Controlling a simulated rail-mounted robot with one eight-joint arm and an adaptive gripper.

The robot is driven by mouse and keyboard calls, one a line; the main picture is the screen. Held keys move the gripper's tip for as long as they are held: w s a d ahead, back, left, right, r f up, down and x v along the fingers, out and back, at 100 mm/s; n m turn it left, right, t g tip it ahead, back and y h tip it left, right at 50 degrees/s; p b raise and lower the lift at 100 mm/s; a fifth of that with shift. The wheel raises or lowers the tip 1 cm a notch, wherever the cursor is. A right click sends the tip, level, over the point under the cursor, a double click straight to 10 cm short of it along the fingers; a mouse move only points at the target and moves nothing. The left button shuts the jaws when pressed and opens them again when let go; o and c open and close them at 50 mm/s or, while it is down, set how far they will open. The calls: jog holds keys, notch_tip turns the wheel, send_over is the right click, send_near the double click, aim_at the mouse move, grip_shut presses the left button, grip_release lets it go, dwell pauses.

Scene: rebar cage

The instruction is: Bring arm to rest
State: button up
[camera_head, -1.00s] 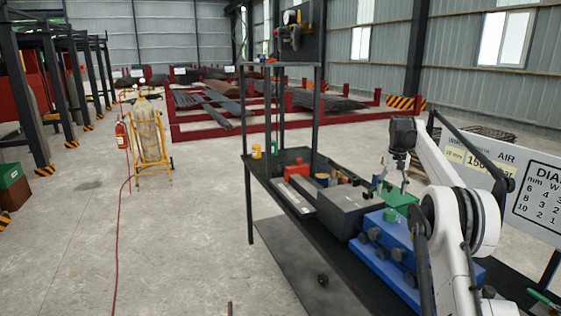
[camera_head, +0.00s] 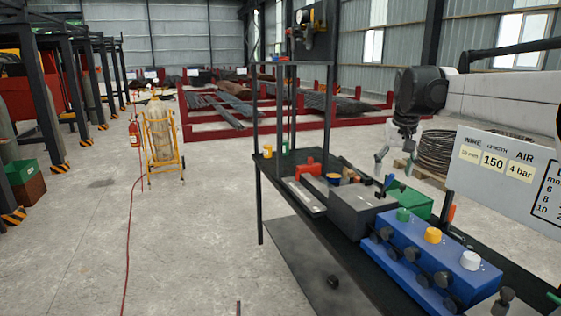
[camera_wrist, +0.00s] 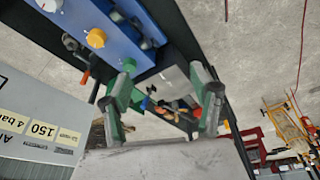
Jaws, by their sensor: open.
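In the head view my gripper (camera_head: 394,162) hangs from its dark wrist over the back side of the black workbench (camera_head: 283,221), near the green box. Its fingers point down and look apart. My white arm stretches off to the right edge of the head view.
A blue block with knobs (camera_head: 445,247), a grey box (camera_head: 357,212) and a green box (camera_head: 410,200) crowd the bench. A white sign (camera_head: 500,215) stands at right. A yellow gas-bottle cart (camera_head: 160,145) and open floor lie left.

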jog(key=s+a+f+t+b, duration=0.15)
jog(key=s+a, duration=0.25)
jog(key=s, duration=0.6)
jog(key=s+a+f+t, duration=0.1)
jog(key=s+a+f, duration=0.15)
jog(key=s, duration=0.75)
jog(key=s+a+f, duration=0.2)
jog(key=s+f, duration=0.4)
jog(key=s, duration=0.2)
jog(key=s+a+f+n+t+b, duration=0.1)
jog(key=s+a+f, duration=0.1)
jog(key=s+f, duration=0.5)
jog(key=shift+s+a+y+b, duration=0.3)
jog(key=shift+s+a, duration=0.1)
jog(key=shift+s, duration=0.8)
